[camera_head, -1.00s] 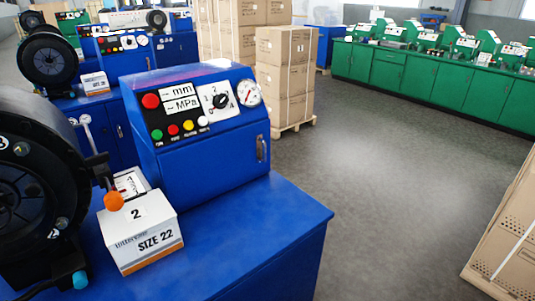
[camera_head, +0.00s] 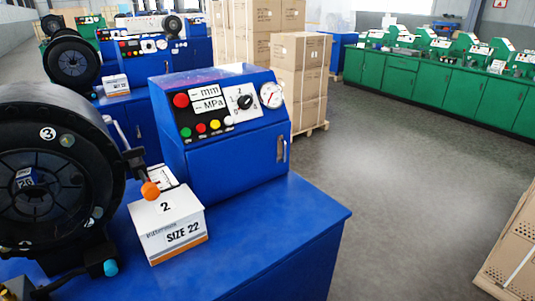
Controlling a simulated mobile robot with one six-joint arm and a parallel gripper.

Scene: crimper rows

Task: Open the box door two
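A white cardboard box (camera_head: 167,228) marked "2" and "SIZE 22" stands on the blue bench top (camera_head: 270,245), beside the black crimper head (camera_head: 75,160). Its visible faces are closed. Behind it is the blue control box (camera_head: 230,130) with buttons, a dial and a gauge. The control box has a blue front door (camera_head: 235,165) with a metal handle (camera_head: 282,150) at its right edge; this door looks shut. I cannot tell from the view which of these the task calls box door two. My gripper is not in view.
An orange-knobbed lever (camera_head: 150,190) sticks out over the white box. Stacked cartons on a pallet (camera_head: 300,85) stand behind the bench.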

